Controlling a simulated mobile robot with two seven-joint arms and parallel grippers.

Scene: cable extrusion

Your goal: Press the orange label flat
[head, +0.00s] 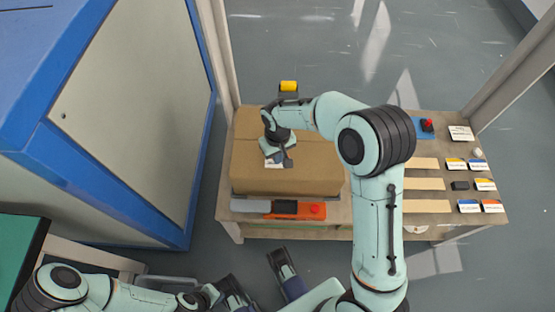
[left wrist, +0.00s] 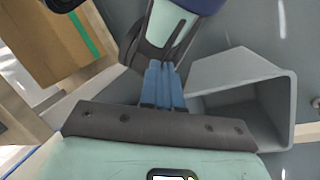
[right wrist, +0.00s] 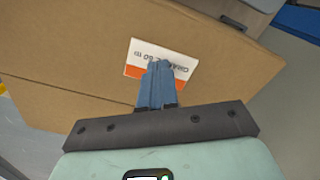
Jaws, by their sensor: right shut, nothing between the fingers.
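The orange label is a white card with an orange band (right wrist: 178,60), lying on the top of a brown cardboard box (right wrist: 80,50). In the head view the label (head: 272,163) shows only in part under my right gripper (head: 276,160). My right gripper is shut and empty. In the right wrist view its blue fingertips (right wrist: 160,66) overlap the label's lower middle and hide part of the orange band. Whether they touch the label, I cannot tell. My left gripper's blue fingers (left wrist: 163,82) are together and empty, away from the box.
The box (head: 310,178) sits on a grey device with an orange panel (head: 297,210). To the right, the bench holds wooden strips (head: 425,184), small coloured cards (head: 468,206) and a red button (head: 427,125). A blue-framed cabinet (head: 130,110) stands at left.

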